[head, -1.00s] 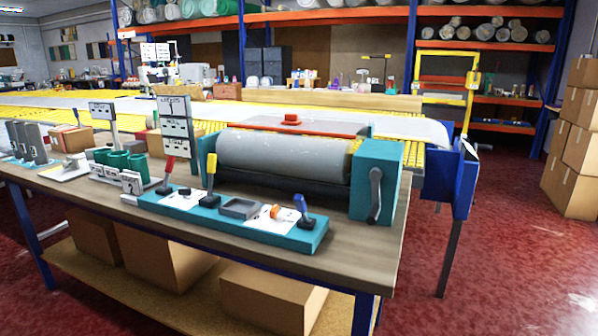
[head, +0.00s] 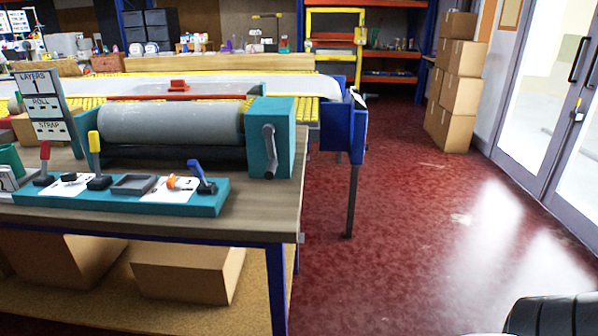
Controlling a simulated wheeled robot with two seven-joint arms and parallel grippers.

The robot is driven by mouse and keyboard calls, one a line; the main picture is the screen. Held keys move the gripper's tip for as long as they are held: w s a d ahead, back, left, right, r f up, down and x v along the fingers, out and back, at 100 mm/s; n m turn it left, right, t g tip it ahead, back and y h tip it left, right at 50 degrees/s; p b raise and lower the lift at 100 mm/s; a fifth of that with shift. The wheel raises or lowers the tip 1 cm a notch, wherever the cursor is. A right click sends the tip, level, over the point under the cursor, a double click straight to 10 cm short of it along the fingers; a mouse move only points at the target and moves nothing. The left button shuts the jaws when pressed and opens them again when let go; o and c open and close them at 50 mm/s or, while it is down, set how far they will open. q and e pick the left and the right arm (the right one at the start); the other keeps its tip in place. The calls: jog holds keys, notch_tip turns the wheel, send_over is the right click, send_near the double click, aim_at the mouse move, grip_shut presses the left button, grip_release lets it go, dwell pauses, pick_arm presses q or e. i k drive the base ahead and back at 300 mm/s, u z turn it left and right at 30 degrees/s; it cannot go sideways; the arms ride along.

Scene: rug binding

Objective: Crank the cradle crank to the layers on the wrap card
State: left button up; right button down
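The cradle crank (head: 269,152) is a dark grey handle on the front of the teal end box (head: 285,120), at the right end of the grey roll (head: 170,124). Its arm slants down with the grip at the lower end. The wrap card (head: 42,106) stands at the left and reads "LAYERS 1", with "ROLL" and "STRAP" lines below. A dark, shiny rounded shape (head: 555,316) at the bottom right corner may be part of my arm. Neither gripper shows.
A teal board (head: 130,200) with red, yellow and blue levers lies on the wooden table (head: 262,220) in front of the roll. Red floor is clear farther right, up to stacked boxes (head: 458,95) and glass doors.

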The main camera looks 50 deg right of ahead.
aim_at(268, 131)
jog(key=z, duration=2)
